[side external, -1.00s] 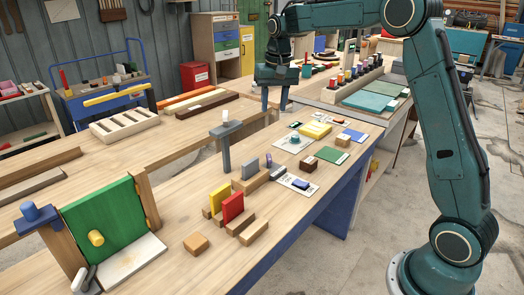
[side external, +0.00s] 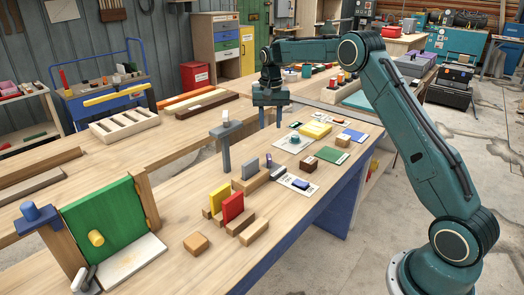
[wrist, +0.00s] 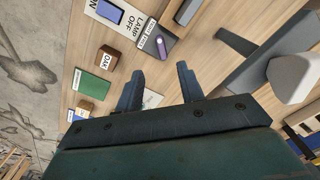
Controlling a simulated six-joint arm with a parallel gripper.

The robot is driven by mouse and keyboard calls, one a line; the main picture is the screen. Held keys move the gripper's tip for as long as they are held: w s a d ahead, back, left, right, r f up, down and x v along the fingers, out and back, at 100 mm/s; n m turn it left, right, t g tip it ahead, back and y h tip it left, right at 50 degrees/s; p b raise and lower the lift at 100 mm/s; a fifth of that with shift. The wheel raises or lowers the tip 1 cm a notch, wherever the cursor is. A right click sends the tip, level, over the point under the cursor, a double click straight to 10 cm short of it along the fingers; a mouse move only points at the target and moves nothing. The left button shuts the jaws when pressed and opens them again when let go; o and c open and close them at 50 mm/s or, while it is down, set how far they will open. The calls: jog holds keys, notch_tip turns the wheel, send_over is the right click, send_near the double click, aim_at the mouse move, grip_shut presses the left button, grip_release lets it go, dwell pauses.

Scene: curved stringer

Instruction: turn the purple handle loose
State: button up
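The purple handle (wrist: 162,47) shows in the wrist view as a short bar on a dark block with a small white label, beside a "LAMP OFF" card (wrist: 127,20). In the side external view it appears as a small purple upright piece (side external: 269,160), and its details are too small to tell. My gripper (side external: 270,122) is above the far part of the bench, beyond the handle, pointing down. In the wrist view its two fingers (wrist: 160,84) are apart with nothing between them. The handle lies ahead of the fingertips, not touched.
A grey post with a flat top (side external: 224,140) stands left of the handle. Red and yellow upright boards (side external: 226,203) are nearer. A yellow block (side external: 315,130) and several labelled cards lie at the right. A green panel (side external: 105,218) stands at the near left.

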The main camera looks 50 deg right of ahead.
aim_at(270, 158)
notch_tip(270, 158, down, 13)
jog(key=shift+f, duration=0.15)
dwell(0.5)
grip_shut()
